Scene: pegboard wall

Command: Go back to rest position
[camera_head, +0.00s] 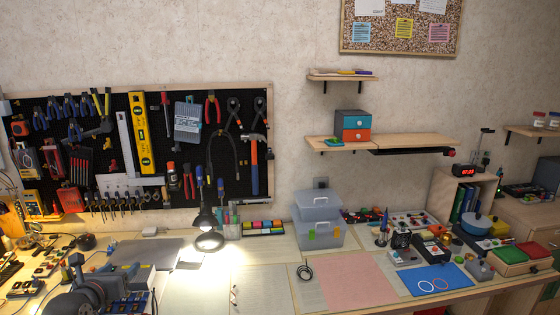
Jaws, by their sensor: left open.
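My right gripper is not in view.
A lit desk lamp (206,222) stands at the middle left. A black pegboard (95,130) with tools hangs behind it. Shelves (375,143) jut from the wall.

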